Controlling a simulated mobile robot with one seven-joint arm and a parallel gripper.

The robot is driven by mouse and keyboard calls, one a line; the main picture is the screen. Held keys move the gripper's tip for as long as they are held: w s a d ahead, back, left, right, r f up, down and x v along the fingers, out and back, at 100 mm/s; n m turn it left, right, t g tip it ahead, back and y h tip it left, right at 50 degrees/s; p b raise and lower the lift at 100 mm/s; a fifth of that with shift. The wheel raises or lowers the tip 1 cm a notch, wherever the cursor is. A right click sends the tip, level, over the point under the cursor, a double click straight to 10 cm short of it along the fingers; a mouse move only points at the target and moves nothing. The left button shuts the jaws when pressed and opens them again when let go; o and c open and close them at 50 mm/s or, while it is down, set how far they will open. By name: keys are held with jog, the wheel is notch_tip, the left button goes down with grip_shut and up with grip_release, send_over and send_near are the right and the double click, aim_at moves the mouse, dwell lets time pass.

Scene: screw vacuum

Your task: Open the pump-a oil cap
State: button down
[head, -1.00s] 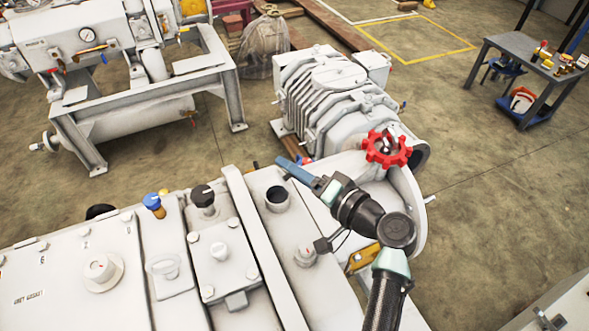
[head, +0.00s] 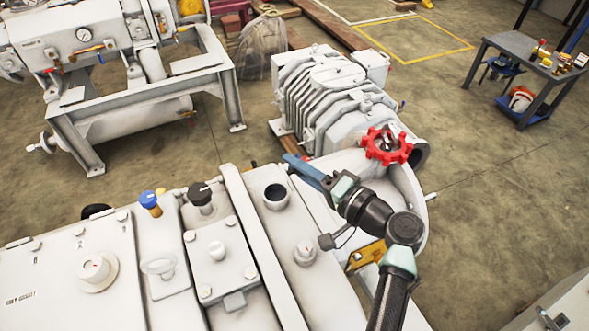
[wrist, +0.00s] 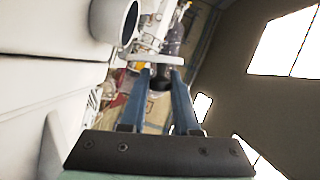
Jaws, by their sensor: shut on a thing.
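On the near grey machine, an open round filler neck (head: 276,197) with a dark bore stands upright, no cap on it. Its rim also shows at the upper left of the wrist view (wrist: 129,22). My gripper (head: 292,163) is just beyond and right of the neck, apart from it. In the wrist view my blue fingers (wrist: 153,72) are shut on a small cap (wrist: 160,81), with a dark knob and a pale flat disc across the fingertips. In the head view the fingers hide the cap.
A black-capped fitting (head: 200,194) and a blue knob (head: 150,202) stand left on the machine top. A red handwheel (head: 387,147) is close behind my wrist. A ribbed grey pump (head: 335,95) stands beyond. Open floor (head: 480,200) lies to the right.

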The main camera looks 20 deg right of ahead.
jog(key=shift+d+f+m+t+y+b, duration=0.2)
jog(key=shift+d+m+t+b, duration=0.15)
jog(key=shift+m, duration=0.4)
jog(key=shift+d+f+m+t+y+b, duration=0.1)
jog(key=shift+d+f+m+t+b, duration=0.25)
jog(key=shift+m, duration=0.4)
jog(key=shift+r, duration=0.15)
jog(key=c, duration=0.7)
grip_release()
jog(key=shift+o, duration=0.2)
jog(key=v, duration=1.3)
jog(key=shift+b, duration=0.3)
jog(key=shift+d+r, duration=0.1)
